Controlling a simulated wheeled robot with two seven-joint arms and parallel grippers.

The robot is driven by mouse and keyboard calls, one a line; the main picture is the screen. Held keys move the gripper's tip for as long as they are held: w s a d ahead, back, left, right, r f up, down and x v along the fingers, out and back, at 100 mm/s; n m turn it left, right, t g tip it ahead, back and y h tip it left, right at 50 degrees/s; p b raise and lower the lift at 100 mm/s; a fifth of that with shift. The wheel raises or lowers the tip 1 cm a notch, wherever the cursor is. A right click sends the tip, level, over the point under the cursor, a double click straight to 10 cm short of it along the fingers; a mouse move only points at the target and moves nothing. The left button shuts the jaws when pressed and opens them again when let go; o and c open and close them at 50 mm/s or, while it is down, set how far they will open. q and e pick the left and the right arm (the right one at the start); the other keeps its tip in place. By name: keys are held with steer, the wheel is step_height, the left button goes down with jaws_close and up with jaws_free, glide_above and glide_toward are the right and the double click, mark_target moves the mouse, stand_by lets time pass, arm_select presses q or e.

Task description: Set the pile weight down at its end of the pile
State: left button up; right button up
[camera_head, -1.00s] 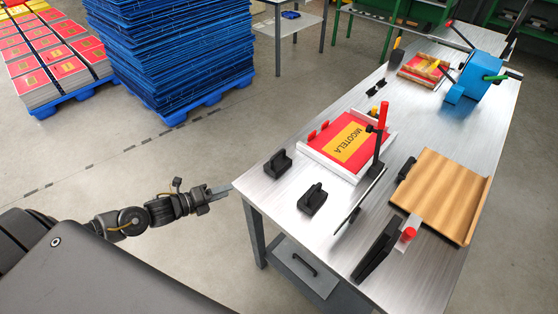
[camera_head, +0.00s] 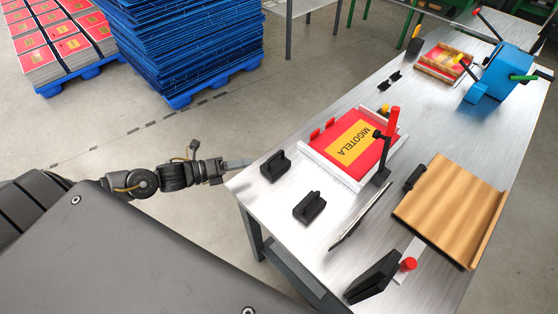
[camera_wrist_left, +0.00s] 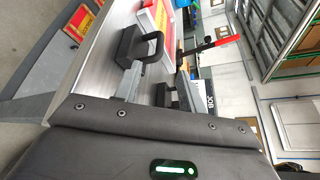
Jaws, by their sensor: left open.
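Two black weights with loop handles stand on the steel table near its left edge: a far one (camera_head: 275,166) and a near one (camera_head: 309,208). The pile (camera_head: 352,143) is red printed sheets with a yellow "MIGOTELA" panel in a white tray (camera_head: 318,160); no weight sits on it. My left gripper (camera_head: 243,163) is open and empty, at the table's left edge, pointing at the far weight and a little short of it. In the left wrist view a black weight (camera_wrist_left: 128,66) shows ahead of the fingers, apart from them. My right gripper is not in view.
A red-handled post (camera_head: 390,130) stands at the tray's right side. A wooden board (camera_head: 450,210), a black wedge-shaped block (camera_head: 373,278) and a blue machine (camera_head: 507,72) share the table (camera_head: 290,238). Blue stacked sheets (camera_head: 185,45) stand on the floor behind.

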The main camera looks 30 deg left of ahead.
mark_target(275, 161)
arm_select(q)
steer(key=shift+p+x, duration=0.35)
steer(key=shift+x, duration=1.55)
steer(key=shift+w+d+f+p, duration=0.15)
steer(key=shift+w+p, duration=0.1)
steer(key=shift+p, duration=0.05)
steer(key=shift+w+d, duration=0.1)
steer(key=shift+d, duration=0.05)
steer(key=p+x, duration=0.2)
steer(key=x, duration=0.2)
steer(key=shift+w+p, duration=0.3)
steer(key=shift+w+d+f, duration=0.15)
steer(key=shift+d, duration=0.05)
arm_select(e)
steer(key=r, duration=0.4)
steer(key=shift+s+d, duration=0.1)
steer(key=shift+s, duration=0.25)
arm_select(q)
steer(key=shift+a, duration=0.1)
steer(key=shift+c, duration=0.2)
